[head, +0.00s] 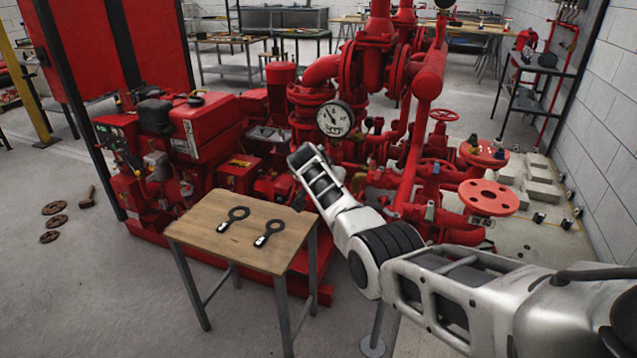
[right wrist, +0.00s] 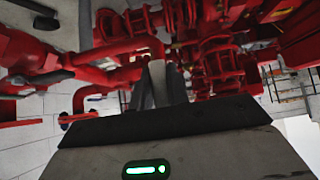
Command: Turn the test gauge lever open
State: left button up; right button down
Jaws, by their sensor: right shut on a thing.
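The test gauge (head: 335,118), a round white dial, stands upright on the red pump piping in the head view. My right arm reaches in from the right, and its wrist end is just below and left of the gauge. My right gripper (right wrist: 159,92) shows its fingers in the right wrist view, shut on a narrow pale grey piece (right wrist: 157,72). I take this piece to be the test gauge lever, mostly covered by the fingers. How far the lever is turned cannot be told. My left gripper is not in view.
Red pipes (right wrist: 95,70) crowd around the right gripper. A red flange disc (head: 488,197) lies right of my forearm.

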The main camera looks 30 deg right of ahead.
jog(key=shift+d, duration=0.1)
jog(key=c, duration=1.3)
grip_release()
jog(key=shift+c, duration=0.2)
jog(key=p+v, duration=0.1)
jog(key=v, duration=1.5)
